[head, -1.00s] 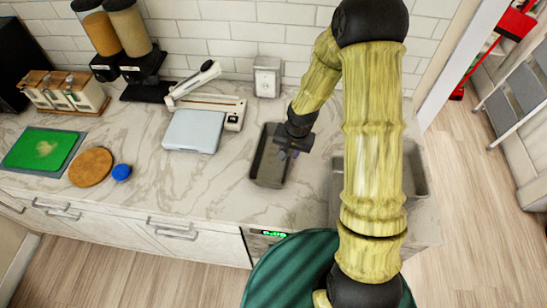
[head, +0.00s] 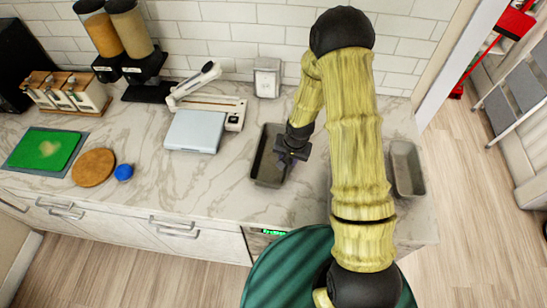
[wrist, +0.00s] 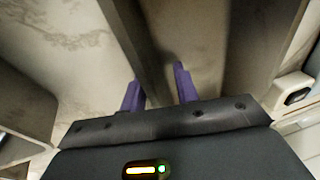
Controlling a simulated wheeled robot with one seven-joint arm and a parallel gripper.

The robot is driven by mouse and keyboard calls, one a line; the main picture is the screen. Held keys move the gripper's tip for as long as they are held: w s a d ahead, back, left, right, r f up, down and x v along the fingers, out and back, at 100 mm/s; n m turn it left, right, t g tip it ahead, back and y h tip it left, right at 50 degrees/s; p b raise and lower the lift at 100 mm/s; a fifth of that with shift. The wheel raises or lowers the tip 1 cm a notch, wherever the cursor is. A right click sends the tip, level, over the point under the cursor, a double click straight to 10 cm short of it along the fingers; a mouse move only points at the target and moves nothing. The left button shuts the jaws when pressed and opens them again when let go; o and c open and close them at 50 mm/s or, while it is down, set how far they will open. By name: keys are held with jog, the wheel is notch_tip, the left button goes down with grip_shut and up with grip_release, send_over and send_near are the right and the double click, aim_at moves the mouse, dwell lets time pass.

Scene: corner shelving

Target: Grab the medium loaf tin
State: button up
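A dark grey loaf tin (head: 264,168) stands on the counter, left of my arm in the head view. A lighter grey tin (head: 408,170) stands right of my arm, and my arm hides the space between. I cannot tell surely which is the medium one. My gripper (head: 286,160) is at the right long wall of the dark tin. In the wrist view my gripper's purple fingers (wrist: 158,92) are apart, with the wall of this tin (wrist: 215,50) running between them. Whether they touch the wall is unclear.
A grey scale (head: 195,131) and a white slicer-like device (head: 208,100) stand left of the dark tin. A green board (head: 45,149), a round wooden board (head: 93,167) and a blue item (head: 124,172) lie further left. Marble counter (head: 215,180) in front is clear.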

jog(key=shift+s, duration=0.1)
grip_shut()
jog(key=shift+r, duration=0.15)
jog(key=shift+r, duration=0.3)
notch_tip(320, 180, up, 9)
jog(key=shift+r+b, duration=0.1)
jog(key=shift+b, duration=0.85)
